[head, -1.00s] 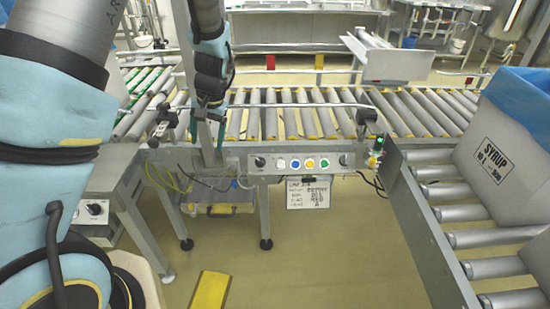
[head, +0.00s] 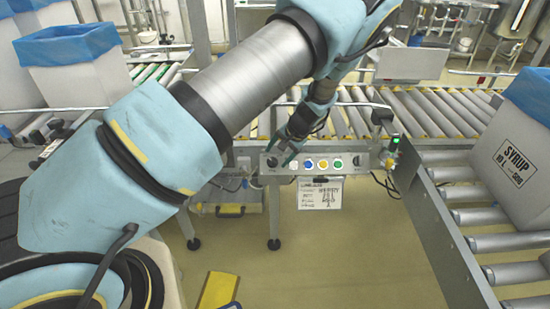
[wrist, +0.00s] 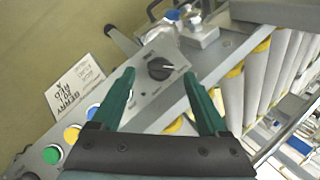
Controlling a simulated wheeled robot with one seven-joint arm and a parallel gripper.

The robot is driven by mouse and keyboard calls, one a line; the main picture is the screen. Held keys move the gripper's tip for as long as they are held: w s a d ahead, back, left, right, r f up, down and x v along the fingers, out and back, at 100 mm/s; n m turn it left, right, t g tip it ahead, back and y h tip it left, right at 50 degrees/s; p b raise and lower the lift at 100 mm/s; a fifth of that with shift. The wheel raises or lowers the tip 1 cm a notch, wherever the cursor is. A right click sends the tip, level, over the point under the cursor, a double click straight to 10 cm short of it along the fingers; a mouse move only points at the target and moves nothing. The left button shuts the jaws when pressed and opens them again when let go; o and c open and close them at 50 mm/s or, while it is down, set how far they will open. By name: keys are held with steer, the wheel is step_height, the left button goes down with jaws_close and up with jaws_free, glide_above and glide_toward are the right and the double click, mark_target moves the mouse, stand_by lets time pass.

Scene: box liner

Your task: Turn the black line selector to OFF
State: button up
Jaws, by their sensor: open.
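The black line selector (wrist: 160,68) is a round knob on a grey control panel (wrist: 143,100), at the panel's end beyond the coloured buttons in the wrist view. Its labels and pointer setting are too small to read. In the head view the selector (head: 272,162) is at the panel's left end, close to my fingers. My gripper (wrist: 161,74) is open, with its two green fingers apart and empty. In the wrist view the selector appears between the fingertips, with no visible contact. My gripper also shows in the head view (head: 284,148), in front of the panel.
Blue (head: 309,164), yellow (head: 324,163) and green (head: 338,163) buttons line the panel beside the selector. A white card (head: 320,193) hangs below. Roller conveyor (head: 420,108) runs behind, and a syrup box (head: 515,165) stands at right.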

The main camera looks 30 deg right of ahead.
mark_target(273, 161)
steer(key=shift+x, duration=1.6)
jaws_close()
